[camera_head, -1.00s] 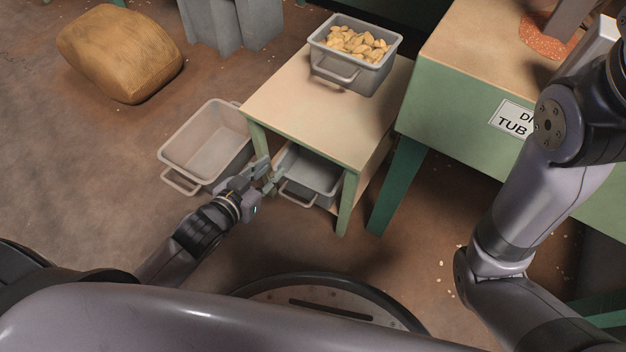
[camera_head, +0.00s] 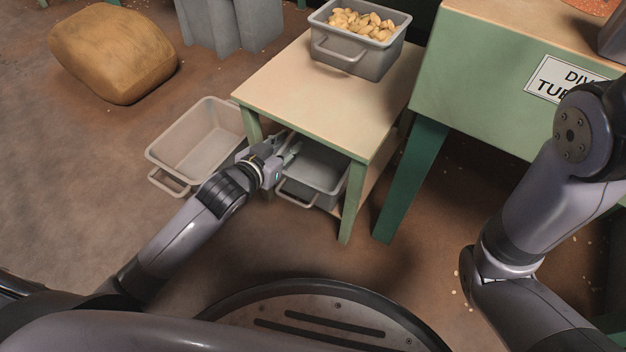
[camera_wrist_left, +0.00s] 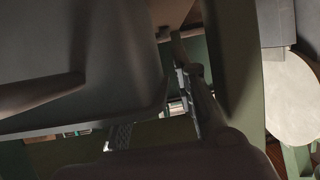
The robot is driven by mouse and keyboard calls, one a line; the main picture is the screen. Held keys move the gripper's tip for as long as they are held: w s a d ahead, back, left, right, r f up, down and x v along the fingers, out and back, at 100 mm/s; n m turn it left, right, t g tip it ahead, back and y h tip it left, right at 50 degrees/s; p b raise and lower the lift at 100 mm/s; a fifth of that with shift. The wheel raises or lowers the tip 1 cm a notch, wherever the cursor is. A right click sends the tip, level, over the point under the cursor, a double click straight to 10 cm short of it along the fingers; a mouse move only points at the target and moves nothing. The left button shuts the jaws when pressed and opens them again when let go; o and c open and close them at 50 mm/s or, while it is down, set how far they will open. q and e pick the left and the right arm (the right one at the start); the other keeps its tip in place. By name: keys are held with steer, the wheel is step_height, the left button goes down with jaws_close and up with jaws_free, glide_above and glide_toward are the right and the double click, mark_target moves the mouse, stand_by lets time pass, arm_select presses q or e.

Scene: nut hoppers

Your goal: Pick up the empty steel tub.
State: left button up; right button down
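A grey, empty-looking steel tub (camera_head: 318,172) sits under the small table, partly hidden by the tabletop and front leg, with its handle (camera_head: 297,200) facing me. My left gripper (camera_head: 290,152) is at the tub's left end, close to its rim; I cannot tell whether they touch. In the left wrist view its fingers (camera_wrist_left: 155,118) are apart with nothing clearly between them, and a large grey tub wall (camera_wrist_left: 110,60) fills the upper left. A paler empty tub (camera_head: 158,158) stands on the floor left of the table. My right gripper is out of view.
The small table (camera_head: 290,85) carries a tub of nuts (camera_head: 375,62); its front legs (camera_head: 352,205) flank the lower tub. A green cabinet (camera_head: 470,90) with a sign stands to the right. A brown sack (camera_head: 112,58) lies back left. Floor in front is mostly clear.

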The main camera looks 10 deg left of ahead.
arm_select(q)
jaws_close()
stand_by(0.3)
stand_by(0.8)
